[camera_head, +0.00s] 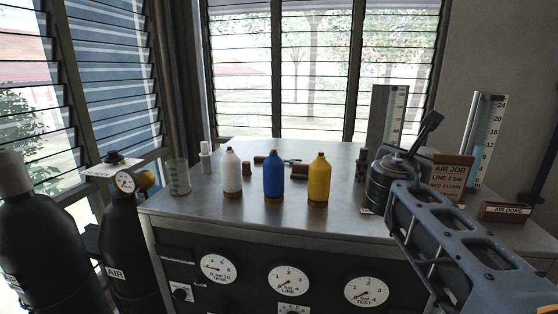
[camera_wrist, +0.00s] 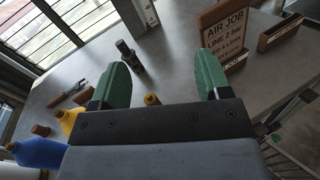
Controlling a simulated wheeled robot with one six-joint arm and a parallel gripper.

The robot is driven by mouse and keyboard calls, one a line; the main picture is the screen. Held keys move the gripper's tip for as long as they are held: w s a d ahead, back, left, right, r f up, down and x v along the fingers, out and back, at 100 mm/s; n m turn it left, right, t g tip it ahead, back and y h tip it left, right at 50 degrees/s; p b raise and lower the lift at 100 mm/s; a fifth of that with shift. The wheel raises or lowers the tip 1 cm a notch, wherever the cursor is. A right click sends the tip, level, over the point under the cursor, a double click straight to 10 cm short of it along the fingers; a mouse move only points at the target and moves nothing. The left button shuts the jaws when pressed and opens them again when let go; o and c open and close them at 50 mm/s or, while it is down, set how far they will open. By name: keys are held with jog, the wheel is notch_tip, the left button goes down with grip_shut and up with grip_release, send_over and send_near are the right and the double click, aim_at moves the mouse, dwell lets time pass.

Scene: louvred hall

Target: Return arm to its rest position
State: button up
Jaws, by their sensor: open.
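My arm (camera_head: 450,235) reaches in from the right over the bench in the head view, with its wrist bent near the bench's right part. My gripper (camera_wrist: 162,78) shows in the wrist view as two green fingers spread wide apart. No object is held between them. A small brass-coloured top (camera_wrist: 152,99) shows low between the fingers, partly hidden by the gripper body. A small dark fitting (camera_wrist: 127,52) stands on the bench beyond the left finger. In the head view I cannot make out the fingertips.
The steel bench (camera_head: 210,215) bears white (camera_head: 232,172), blue (camera_head: 273,175) and yellow (camera_head: 319,180) bottles. An AIR JOB sign (camera_head: 452,178), an AIR DONE block (camera_head: 508,212) and a scaled gauge (camera_head: 486,140) stand right. Gauges (camera_head: 288,280) line its front; black cylinders (camera_head: 120,245) stand left.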

jog(key=s+a+f+m+g+y, duration=0.1)
jog(key=s+f+m+g+y, duration=0.35)
jog(key=f+m, duration=1.05)
jog(key=s+a+f+m+g+y, duration=0.2)
jog(key=s+a+f+m, duration=0.2)
jog(key=s+f+m, duration=0.2)
jog(key=s+a+f+m+g+y+b, duration=0.1)
jog(key=s+a+f+m+g+y, duration=0.2)
jog(key=s+a+f+m, duration=0.2)
notch_tip(320, 180, down, 4)
jog(key=s+m, duration=0.1)
jog(key=s, duration=0.1)
jog(key=shift+s+a+y+b, duration=0.3)
jog(key=shift+s+y, duration=0.05)
jog(key=shift+s, duration=0.05)
